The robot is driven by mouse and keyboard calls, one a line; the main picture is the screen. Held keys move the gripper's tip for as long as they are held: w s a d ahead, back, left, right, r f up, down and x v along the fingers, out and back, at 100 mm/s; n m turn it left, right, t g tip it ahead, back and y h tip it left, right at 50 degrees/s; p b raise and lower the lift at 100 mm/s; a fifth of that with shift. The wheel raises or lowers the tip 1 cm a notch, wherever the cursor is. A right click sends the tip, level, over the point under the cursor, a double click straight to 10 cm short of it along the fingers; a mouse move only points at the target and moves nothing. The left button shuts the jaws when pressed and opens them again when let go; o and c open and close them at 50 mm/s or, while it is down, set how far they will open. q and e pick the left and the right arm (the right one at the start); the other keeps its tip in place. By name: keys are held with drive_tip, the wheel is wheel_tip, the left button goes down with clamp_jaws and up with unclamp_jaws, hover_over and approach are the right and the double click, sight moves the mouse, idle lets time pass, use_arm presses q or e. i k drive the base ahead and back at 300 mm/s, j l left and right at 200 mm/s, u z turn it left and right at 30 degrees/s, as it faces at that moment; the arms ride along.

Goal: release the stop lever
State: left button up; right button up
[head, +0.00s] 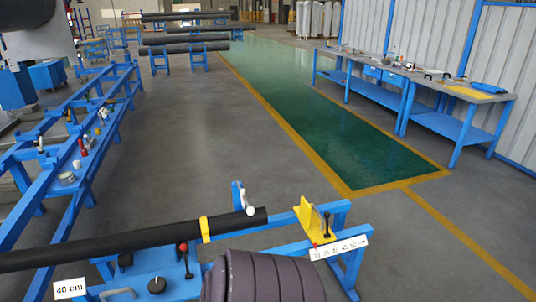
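A yellow stop plate (306,214) stands on the right end of the blue stand. A small upright lever with a black grip (326,222) is beside it, above a white scale strip (339,248) marked in cm. A second lever with a red knob (184,247) stands on the blue frame further left. I cannot tell from the picture alone which is the stop lever. Neither of my grippers shows.
A dark ribbed round body (264,276) fills the bottom middle and hides part of the stand. A sign reading 40 cm (70,289) is at lower left. A blue rack (100,130) runs along the left. Workbenches (420,82) stand at right. The floor between is clear.

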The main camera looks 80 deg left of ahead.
sight(327, 214)
drive_tip(key=u, duration=2.45)
drive_tip(key=i+l+u, duration=0.1)
drive_tip(key=l+u, duration=0.25)
drive_tip(key=i+l+u, duration=0.1)
drive_tip(key=u, duration=0.25)
drive_tip(key=l+u, duration=0.5)
drive_tip(key=l, duration=1.3)
drive_tip(key=l+u, duration=0.25)
drive_tip(key=l, duration=1.2)
drive_tip(key=k, duration=0.05)
